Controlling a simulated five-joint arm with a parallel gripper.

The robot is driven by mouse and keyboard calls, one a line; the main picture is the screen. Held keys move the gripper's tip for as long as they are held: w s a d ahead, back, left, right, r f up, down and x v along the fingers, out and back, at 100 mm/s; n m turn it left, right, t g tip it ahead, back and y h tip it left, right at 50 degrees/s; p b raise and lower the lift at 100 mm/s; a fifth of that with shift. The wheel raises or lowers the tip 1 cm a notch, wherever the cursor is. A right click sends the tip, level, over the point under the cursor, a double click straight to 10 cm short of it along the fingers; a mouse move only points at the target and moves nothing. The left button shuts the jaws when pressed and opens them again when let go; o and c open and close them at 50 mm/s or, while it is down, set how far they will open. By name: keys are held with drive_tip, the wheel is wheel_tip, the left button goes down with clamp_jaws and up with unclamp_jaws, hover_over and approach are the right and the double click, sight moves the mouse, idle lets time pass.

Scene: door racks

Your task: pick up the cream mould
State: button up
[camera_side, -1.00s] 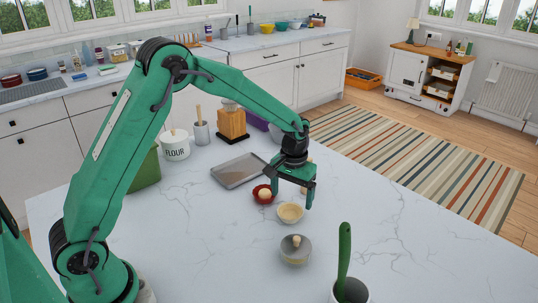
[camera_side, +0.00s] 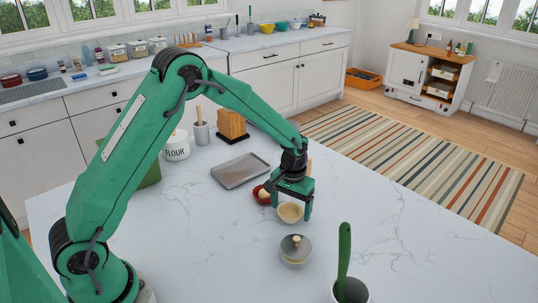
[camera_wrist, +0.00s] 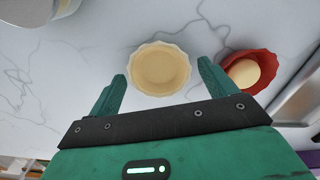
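The cream mould (camera_side: 290,212) is a small fluted cup with a tan inside, standing on the white marble counter. In the wrist view the cream mould (camera_wrist: 160,69) lies just beyond and between my fingertips. My gripper (camera_side: 292,205) is open and low over the counter, with its fingers partly in front of the mould in the side view. The wrist view shows both fingers of my gripper (camera_wrist: 160,80) spread apart with nothing held. Whether the fingers touch the mould cannot be told.
A red fluted mould (camera_wrist: 233,60) with a pale ball inside sits close to the right finger. A metal tray (camera_side: 240,171) lies behind. A green-handled tool stands in a pot (camera_side: 350,291). Counter to the right is clear.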

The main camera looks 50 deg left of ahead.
sight(291, 216)
drive_tip(key=c, duration=0.9)
drive_tip(key=shift+r, duration=0.15)
drive_tip(key=shift+r, duration=0.6)
drive_tip(key=r, duration=0.2)
drive_tip(key=d+r, duration=0.1)
drive_tip(key=shift+s+r, duration=0.1)
drive_tip(key=shift+s, duration=0.15)
drive_tip(key=s+d+r, duration=0.2)
drive_tip(key=d, duration=0.1)
drive_tip(key=s+d+r, duration=0.4)
drive_tip(key=d, duration=0.1)
drive_tip(key=shift+d+r, duration=0.15)
drive_tip(key=shift+d, duration=0.2)
